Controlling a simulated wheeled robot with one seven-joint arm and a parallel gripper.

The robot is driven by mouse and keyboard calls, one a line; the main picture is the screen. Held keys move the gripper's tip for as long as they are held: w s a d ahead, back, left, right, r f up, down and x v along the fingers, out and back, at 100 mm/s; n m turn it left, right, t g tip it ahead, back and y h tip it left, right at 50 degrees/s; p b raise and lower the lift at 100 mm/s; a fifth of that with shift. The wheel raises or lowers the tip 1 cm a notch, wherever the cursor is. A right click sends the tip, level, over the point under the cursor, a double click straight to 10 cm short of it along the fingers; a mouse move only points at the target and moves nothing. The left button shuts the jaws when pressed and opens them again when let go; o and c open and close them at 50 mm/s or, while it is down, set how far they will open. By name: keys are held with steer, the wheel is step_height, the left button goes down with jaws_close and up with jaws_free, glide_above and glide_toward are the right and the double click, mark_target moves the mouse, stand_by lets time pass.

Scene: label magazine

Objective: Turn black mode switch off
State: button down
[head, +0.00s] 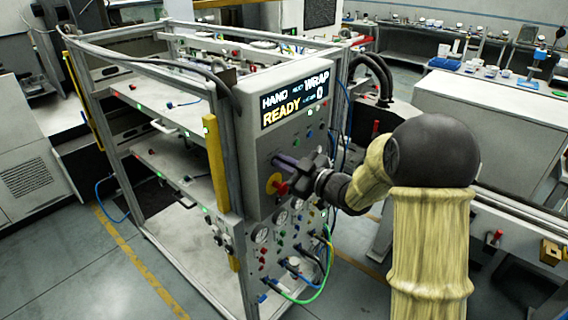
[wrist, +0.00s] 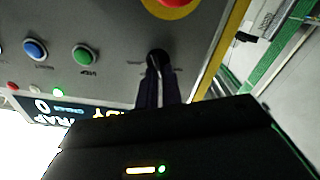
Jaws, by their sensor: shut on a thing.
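The black mode switch (wrist: 158,56) is a small dark knob on the grey control panel (head: 258,130). In the wrist view it sits between the tips of my gripper (wrist: 160,78), whose two dark fingers are shut on it. In the head view my gripper (head: 284,162) reaches the panel from the right and hides the switch. The display (head: 295,101) above it reads HAND, WRAP, READY and 0. I cannot tell the exact angle of the switch.
A red stop button on a yellow plate (head: 276,184) is just below my gripper. Blue (wrist: 36,50) and green (wrist: 85,55) buttons lie beside the switch in the wrist view. Gauges (head: 261,235) and looping hoses (head: 318,285) are lower on the cabinet.

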steer(key=shift+f+n+b, duration=0.15)
steer(key=shift+n+b, duration=0.15)
steer(key=shift+b, duration=0.4)
steer(key=n+b, duration=0.1)
steer(key=b, duration=0.2)
steer(key=shift+f, duration=0.2)
steer(key=n+b, duration=0.1)
steer(key=b, duration=0.1)
steer(key=n+b, duration=0.1)
steer(key=b, duration=0.1)
steer(key=shift+s+a+f+n, duration=0.1)
steer(key=shift+s+f+n, duration=0.05)
steer(key=shift+n, duration=0.15)
steer(key=n+b, duration=0.3)
steer(key=b, duration=0.1)
steer(key=shift+b, duration=0.4)
steer(key=shift+s+a+n+b, duration=0.1)
steer(key=shift+n+b, duration=0.7)
steer(key=shift+b, duration=0.25)
steer(key=c, duration=1.6)
jaws_free()
steer(key=shift+o, duration=0.2)
steer(key=shift+r, duration=0.2)
